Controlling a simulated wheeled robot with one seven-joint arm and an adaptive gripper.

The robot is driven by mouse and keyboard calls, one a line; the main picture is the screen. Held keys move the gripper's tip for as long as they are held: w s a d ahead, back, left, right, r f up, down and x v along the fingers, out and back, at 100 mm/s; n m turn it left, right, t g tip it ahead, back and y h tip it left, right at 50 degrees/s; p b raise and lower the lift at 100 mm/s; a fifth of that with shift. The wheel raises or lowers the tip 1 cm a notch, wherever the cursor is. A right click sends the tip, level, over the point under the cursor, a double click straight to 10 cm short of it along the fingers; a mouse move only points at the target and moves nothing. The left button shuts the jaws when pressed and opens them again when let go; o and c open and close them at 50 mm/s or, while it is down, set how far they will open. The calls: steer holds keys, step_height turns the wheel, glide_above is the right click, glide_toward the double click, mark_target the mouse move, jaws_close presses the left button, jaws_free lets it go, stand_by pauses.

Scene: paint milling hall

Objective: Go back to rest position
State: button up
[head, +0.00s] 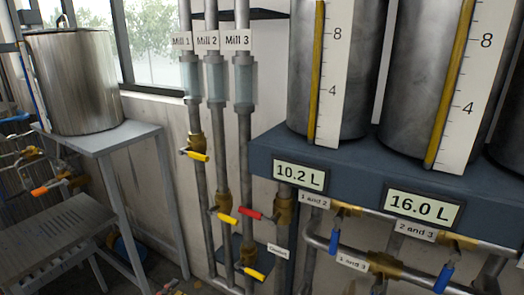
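My gripper and arm do not show in the head view. Three upright pipes labelled Mill 1 (181,41), Mill 2 (207,41) and Mill 3 (237,41) run down the wall, each with a clear sight tube. They carry valves with a yellow handle (198,156), another yellow handle (226,217), a red handle (248,214) and a low yellow handle (254,273). The displays read 10.2 L (299,176) and 16.0 L (424,209).
Pipes below the bench carry blue-handled valves (443,278), labelled 1 and 2, 2 and 3, and 1 and 3. At left, a steel drum (72,85) stands on a grey table (107,138). A slatted surface (50,238) lies lower left. Little floor shows.

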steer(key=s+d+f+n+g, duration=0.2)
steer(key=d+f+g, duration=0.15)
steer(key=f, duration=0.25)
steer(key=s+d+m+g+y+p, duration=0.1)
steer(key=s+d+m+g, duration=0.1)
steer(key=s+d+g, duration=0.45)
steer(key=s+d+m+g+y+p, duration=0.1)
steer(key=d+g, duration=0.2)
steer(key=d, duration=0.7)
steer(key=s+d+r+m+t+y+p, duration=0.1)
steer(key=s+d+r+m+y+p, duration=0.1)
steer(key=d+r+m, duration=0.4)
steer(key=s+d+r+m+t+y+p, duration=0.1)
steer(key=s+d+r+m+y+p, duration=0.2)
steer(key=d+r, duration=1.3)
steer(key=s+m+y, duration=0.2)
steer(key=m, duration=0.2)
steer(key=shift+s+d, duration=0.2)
